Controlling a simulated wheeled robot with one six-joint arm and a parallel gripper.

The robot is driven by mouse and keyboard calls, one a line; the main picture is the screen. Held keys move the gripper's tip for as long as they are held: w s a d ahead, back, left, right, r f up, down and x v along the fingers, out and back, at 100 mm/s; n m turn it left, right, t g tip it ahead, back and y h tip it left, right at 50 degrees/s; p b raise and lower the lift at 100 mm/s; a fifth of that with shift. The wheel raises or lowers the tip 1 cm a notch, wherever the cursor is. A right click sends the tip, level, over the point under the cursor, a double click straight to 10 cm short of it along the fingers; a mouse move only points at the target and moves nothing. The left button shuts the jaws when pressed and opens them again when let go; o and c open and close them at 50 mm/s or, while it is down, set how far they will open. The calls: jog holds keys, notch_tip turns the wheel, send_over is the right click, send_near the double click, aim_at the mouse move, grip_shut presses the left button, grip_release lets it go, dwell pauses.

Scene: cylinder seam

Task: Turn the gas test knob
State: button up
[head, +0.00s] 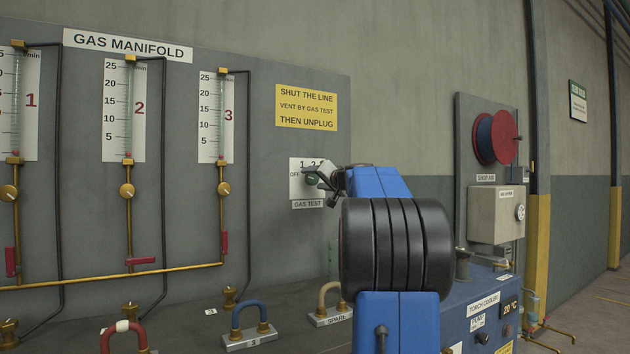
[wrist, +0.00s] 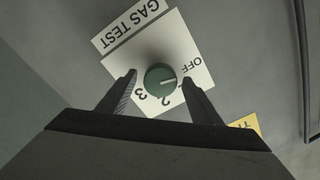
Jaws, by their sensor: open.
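The gas test knob (wrist: 160,79) is a round green dial with a pale pointer line on a white plate (wrist: 185,50) marked OFF, 2 and 3 in the wrist view. The pointer line lies toward the OFF side; its exact setting is hard to tell. My gripper (wrist: 160,82) is open, with one finger on each side of the knob and gaps visible between. In the head view the knob (head: 312,179) is partly covered by my gripper (head: 322,183), which is at the plate above the GAS TEST label (head: 307,204).
A yellow sign (head: 306,108) is above the plate. Flow tubes with brass valves and red levers (head: 224,243) stand on the left. A blue hose loop (head: 250,318) and a SPARE loop (head: 329,305) are on the bench below. A blue torch cooler (head: 485,315) is at right.

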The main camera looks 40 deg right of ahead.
jog(key=shift+w, duration=0.1)
jog(key=c, duration=1)
jog(key=shift+c, duration=0.2)
jog(key=shift+m, duration=0.3)
jog(key=m, duration=0.9)
jog(key=shift+m, duration=0.4)
jog(key=m, duration=0.4)
jog(key=shift+f, duration=0.1)
jog(key=m, duration=0.5)
jog(key=shift+f, duration=0.1)
jog(key=shift+m, duration=0.3)
